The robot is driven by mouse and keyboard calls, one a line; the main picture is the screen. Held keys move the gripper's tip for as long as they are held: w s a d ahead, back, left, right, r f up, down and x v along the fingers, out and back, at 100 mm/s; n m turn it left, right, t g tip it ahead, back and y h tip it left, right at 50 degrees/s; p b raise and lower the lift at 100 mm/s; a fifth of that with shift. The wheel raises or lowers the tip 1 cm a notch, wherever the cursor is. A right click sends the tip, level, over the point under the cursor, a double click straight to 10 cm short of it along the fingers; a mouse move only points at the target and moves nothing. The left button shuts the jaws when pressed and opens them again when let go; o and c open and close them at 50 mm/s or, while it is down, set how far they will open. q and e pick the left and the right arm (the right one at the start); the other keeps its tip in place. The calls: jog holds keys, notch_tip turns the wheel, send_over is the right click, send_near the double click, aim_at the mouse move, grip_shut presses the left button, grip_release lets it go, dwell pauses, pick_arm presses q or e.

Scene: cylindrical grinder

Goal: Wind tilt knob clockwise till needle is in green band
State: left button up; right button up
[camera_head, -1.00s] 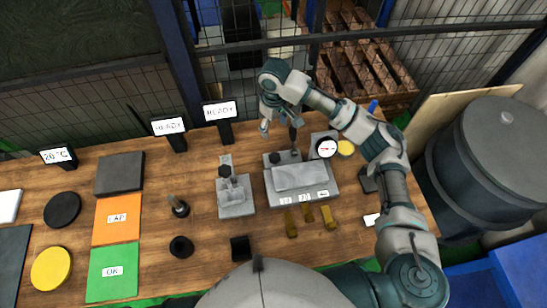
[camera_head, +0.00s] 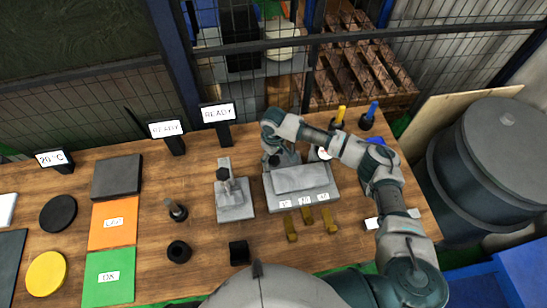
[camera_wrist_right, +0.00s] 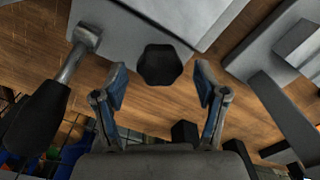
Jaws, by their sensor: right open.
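The grey grinder block (camera_head: 302,180) with several small white labels stands right of the table's middle. A black hexagonal knob (camera_wrist_right: 160,65) sits at its edge in the right wrist view. The white-faced dial gauge (camera_head: 324,153) is mostly hidden behind my right arm, so its needle and green band cannot be read. My right gripper (camera_head: 274,160) is above the block's back left corner. In the right wrist view its open fingers (camera_wrist_right: 160,82) stand on either side of the knob, with gaps; touching nothing. My left gripper is not in view.
A black-handled lever (camera_wrist_right: 38,115) lies close left of the right fingers in the wrist view. A smaller grey fixture (camera_head: 235,198) stands left of the block. Brass pieces (camera_head: 307,215) lie in front. Displays (camera_head: 218,113) and a mesh fence are behind.

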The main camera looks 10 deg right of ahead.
jog(key=shift+f, duration=0.45)
jog(key=c, duration=1.1)
jog(key=shift+r+p, duration=0.15)
jog(key=shift+p, duration=0.2)
jog(key=shift+c, duration=0.2)
jog(key=m+p, duration=0.4)
jog(key=p, duration=0.3)
jog(key=shift+r, duration=0.15)
jog(key=shift+m+p, duration=0.3)
jog(key=shift+f, duration=0.25)
jog(key=o, duration=1.1)
